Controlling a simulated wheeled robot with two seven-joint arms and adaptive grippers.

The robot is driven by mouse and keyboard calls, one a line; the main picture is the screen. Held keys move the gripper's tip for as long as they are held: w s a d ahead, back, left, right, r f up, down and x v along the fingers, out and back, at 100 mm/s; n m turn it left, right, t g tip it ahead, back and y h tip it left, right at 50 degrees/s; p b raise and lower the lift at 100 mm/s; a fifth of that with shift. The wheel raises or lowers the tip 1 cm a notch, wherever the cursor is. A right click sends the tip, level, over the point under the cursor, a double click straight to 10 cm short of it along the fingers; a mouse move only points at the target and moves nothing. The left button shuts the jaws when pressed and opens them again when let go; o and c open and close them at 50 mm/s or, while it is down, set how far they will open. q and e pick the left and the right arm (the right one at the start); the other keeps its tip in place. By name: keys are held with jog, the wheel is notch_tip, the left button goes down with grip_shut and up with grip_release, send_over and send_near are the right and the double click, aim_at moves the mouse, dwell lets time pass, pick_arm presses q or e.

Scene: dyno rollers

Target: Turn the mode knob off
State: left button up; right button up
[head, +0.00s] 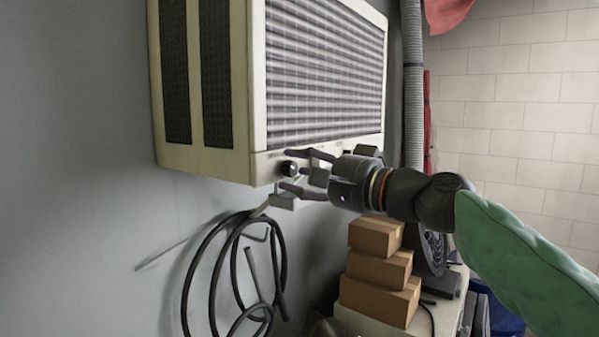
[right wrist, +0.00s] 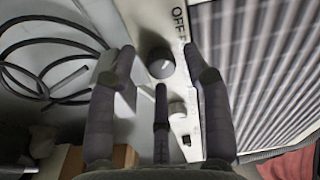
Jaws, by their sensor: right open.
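The mode knob (head: 288,168) is a dark round knob at the lower front corner of a cream wall unit (head: 210,162). In the right wrist view the knob (right wrist: 160,65) sits beside a printed label (right wrist: 181,20) reading "OFF" and a cut-off letter. My right gripper (head: 286,170) is open, with its fingertips around the knob's place, one above and one below. In the right wrist view the fingers (right wrist: 158,66) stand either side of the knob with gaps, and a third finger points at it from below. Contact cannot be told. My left gripper is not in view.
A smaller knob (right wrist: 178,108) and a small dark switch (right wrist: 187,140) are on the same panel. Black cable loops (head: 235,270) hang on the wall below. Stacked cardboard boxes (head: 378,270) stand under my right arm. A grey corrugated hose (head: 412,85) runs beside the unit.

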jog(key=v, duration=1.1)
jog(key=shift+s+d, duration=0.2)
jog(key=shift+d, duration=0.1)
jog(key=shift+f, duration=0.15)
